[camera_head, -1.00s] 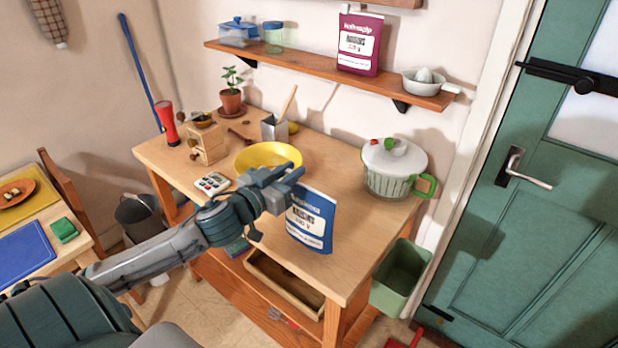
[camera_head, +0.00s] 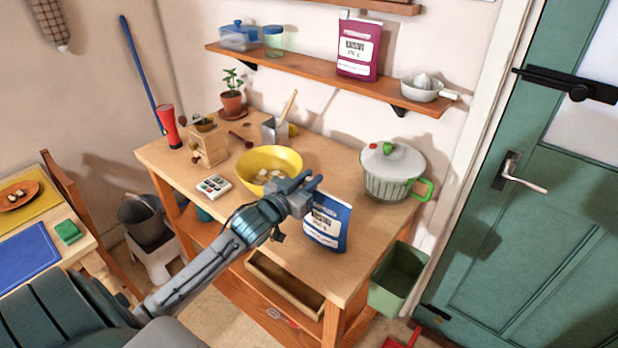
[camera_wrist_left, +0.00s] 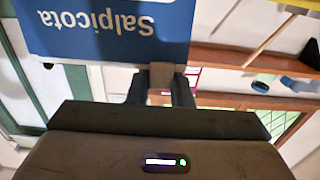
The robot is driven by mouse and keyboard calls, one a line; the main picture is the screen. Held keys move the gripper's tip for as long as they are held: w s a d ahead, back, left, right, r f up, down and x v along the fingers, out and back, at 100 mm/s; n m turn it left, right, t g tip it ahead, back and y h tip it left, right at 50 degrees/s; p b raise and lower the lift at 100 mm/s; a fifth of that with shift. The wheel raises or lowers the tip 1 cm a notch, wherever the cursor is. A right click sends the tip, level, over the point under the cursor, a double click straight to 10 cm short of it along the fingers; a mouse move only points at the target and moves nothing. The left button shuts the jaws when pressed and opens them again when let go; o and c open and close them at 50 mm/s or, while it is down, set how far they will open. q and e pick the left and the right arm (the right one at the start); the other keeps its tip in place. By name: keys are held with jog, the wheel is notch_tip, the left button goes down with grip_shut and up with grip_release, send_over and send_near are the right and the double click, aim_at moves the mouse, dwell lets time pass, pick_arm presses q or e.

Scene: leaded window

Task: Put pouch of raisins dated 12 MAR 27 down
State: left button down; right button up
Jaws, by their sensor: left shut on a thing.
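My left gripper (camera_head: 308,190) is shut on the top of a blue and white pouch (camera_head: 327,222). The pouch is roughly upright at the front right part of the wooden table (camera_head: 338,277); I cannot tell whether its bottom touches the tabletop. In the left wrist view the pouch (camera_wrist_left: 110,22) fills the upper left, with "Salpicota" upside down, and the fingers (camera_wrist_left: 162,84) meet at its edge. A maroon pouch (camera_head: 358,48) stands on the wall shelf. The dates are too small to read. My right gripper is out of view.
A yellow bowl (camera_head: 268,162) with pale pieces in it is left of the gripper. A white-lidded pot with green handle (camera_head: 392,172) stands behind right. A green bin (camera_head: 398,278) is beside the table, below its right edge. Bare tabletop lies around the pouch.

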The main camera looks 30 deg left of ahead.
pick_arm(q)
jog(key=c, duration=1.3)
grip_release()
jog(key=shift+s+a+f, duration=0.1)
jog(key=shift+s, duration=0.45)
jog(key=s+b, duration=0.2)
jog(key=s, duration=0.9)
jog(key=shift+a, duration=0.35)
